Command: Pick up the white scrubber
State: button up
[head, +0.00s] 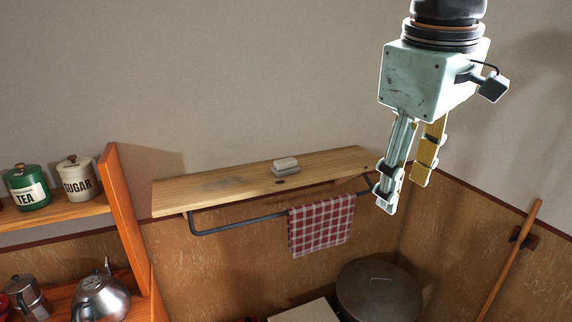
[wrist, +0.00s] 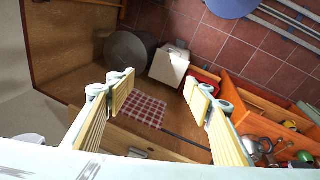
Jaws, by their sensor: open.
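A small white block, which looks like the white scrubber (head: 286,162), sits on the wooden wall shelf (head: 225,190), right of its middle, in the head view. It seems to have a grey lower part. My gripper (head: 404,187) hangs to the right of the shelf in the head view, with fingers pointing down. It is apart from the scrubber and empty. In the wrist view my gripper (wrist: 162,92) shows two ribbed yellow fingers spread wide, with nothing between them.
A red checked towel (head: 321,224) hangs from the rail under the shelf. An orange rack (head: 125,205) with tea and sugar canisters and a metal kettle (head: 101,297) stands at left. A dark round lidded pot (head: 378,292) is below. The air above the shelf is clear.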

jog(key=w+a+r+n+p, duration=0.1)
jog(key=w+a+r+n, duration=0.1)
jog(key=w, duration=0.4)
jog(key=w+a+r+n+p, duration=0.1)
jog(key=w+a+n+p, duration=0.15)
jog(key=w, duration=0.35)
jog(key=n+h+p, duration=0.3)
jog(key=n+p, duration=0.4)
jog(key=n, duration=0.5)
send_over(285, 160)
jog(key=s+a, duration=0.3)
jog(key=a, duration=0.1)
notch_tip(285, 160, down, 6)
jog(key=shift+w+a+f, duration=0.15)
jog(key=shift+a+f, duration=0.05)
jog(key=shift+f, duration=0.1)
jog(key=shift+p+x, duration=0.4)
jog(key=shift+x, duration=3.9)
jog(key=shift+f, duration=0.1)
jog(key=shift+s+p+x, duration=0.15)
jog(key=shift+p+x, duration=0.05)
jog(key=shift+x, duration=1.05)
jog(key=shift+s+p+x, duration=0.1)
jog(key=shift+p+x, duration=0.1)
jog(key=shift+x, duration=1)
